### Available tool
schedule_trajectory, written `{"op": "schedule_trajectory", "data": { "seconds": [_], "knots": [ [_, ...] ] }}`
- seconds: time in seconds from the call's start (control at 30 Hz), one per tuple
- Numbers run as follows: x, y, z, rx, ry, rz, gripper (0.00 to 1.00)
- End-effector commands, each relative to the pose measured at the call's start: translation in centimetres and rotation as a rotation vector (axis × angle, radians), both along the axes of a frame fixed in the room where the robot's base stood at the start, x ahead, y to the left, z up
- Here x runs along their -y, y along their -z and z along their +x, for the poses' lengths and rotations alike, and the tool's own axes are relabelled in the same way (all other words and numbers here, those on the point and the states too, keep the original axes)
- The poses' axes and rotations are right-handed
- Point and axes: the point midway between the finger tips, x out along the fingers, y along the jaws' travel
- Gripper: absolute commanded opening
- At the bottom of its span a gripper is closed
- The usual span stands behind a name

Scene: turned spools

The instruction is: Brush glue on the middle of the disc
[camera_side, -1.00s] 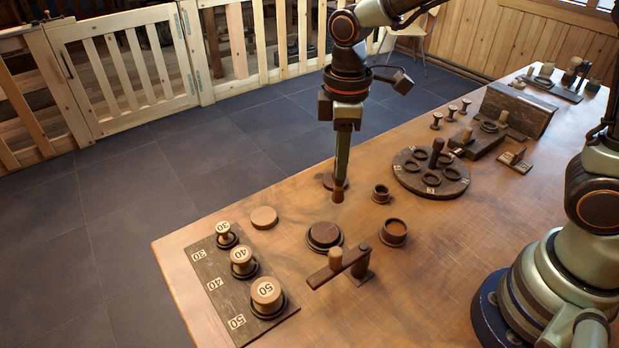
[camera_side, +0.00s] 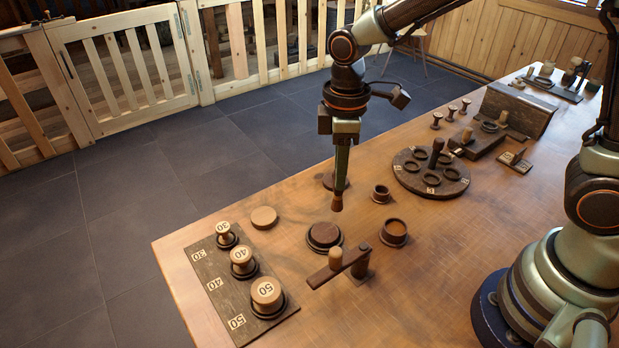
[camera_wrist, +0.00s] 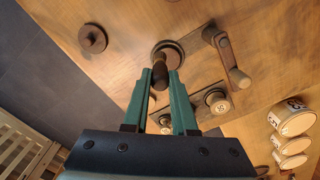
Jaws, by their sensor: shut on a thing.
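The disc (camera_side: 324,232) is dark brown and lies flat in a dark ring-shaped holder on the table. In the wrist view the disc (camera_wrist: 172,50) is partly hidden by the brush. My gripper (camera_side: 340,180) is shut on the brush and holds it upright, bristles down. The brush tip (camera_side: 337,206) hangs just behind and right of the disc in the side view and looks clear of it. In the wrist view the brush (camera_wrist: 160,73) is between my gripper's fingertips (camera_wrist: 161,82). A brown cup (camera_side: 394,231) stands right of the disc; a smaller cup (camera_side: 381,193) stands behind it.
A lever with a pale knob (camera_side: 336,258) stands in front of the disc. A pale round piece (camera_side: 264,218) lies to the left. A board (camera_side: 209,262) holds numbered spools. A dark round piece (camera_side: 328,181) is behind my gripper, and a round rack (camera_side: 455,190) stands to the right.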

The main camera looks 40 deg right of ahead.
Motion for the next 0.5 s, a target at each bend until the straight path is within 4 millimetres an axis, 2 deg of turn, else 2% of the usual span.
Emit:
{"op": "schedule_trajectory", "data": {
  "seconds": [0.43,0.5],
  "knots": [
    [0.0,4.6,-0.1,-0.005,0.0,-0.001,0.0],
    [-0.7,4.5,0.0,0.001,-0.003,0.0,0.0]
  ]
}}
